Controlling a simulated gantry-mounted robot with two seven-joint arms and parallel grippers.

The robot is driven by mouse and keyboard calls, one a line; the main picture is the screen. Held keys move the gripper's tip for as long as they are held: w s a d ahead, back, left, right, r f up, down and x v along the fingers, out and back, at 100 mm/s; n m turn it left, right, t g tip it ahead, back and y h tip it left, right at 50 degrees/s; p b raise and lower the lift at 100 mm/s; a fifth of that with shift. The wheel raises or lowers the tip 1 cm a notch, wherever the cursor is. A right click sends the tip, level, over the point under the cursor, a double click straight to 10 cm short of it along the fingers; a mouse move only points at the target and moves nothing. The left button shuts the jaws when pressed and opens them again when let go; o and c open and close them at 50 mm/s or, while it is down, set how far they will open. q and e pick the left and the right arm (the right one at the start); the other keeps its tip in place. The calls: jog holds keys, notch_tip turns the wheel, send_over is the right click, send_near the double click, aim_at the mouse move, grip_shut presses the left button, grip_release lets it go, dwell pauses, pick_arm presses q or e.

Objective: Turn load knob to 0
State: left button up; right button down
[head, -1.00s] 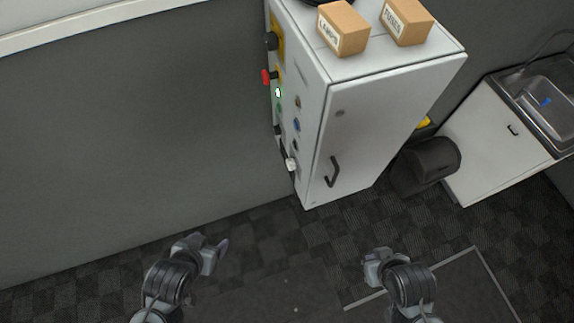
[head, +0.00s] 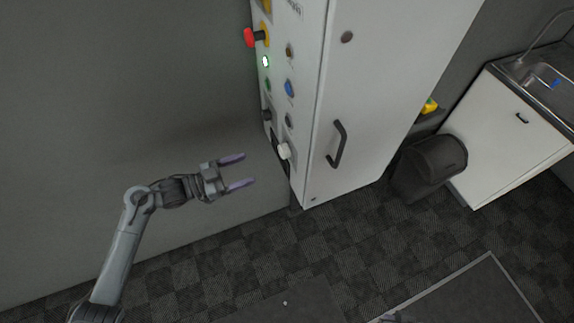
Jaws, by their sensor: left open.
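A white control cabinet (head: 303,120) stands against the grey wall, with its controls on the left-hand face. A white knob (head: 284,151) sits low on that face; its pointer and any scale are too small to read. I cannot tell for sure that it is the load knob. A black knob (head: 267,115) sits a little above it. My left gripper (head: 240,171) is open and empty, with its two fingers pointing right toward the white knob, a short gap away. My right gripper is not clearly seen; only a small arm part shows at the bottom edge.
The cabinet door has a black handle (head: 338,144). A black bin (head: 431,166) and a sink unit (head: 520,125) stand at right.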

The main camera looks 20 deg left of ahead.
aim_at(284, 151)
pick_arm(q)
jog(key=x, duration=1.1)
jog(key=shift+w+a+r+p, duration=0.15)
jog(key=shift+w+r+p, duration=0.15)
jog(key=shift+w+r, duration=0.25)
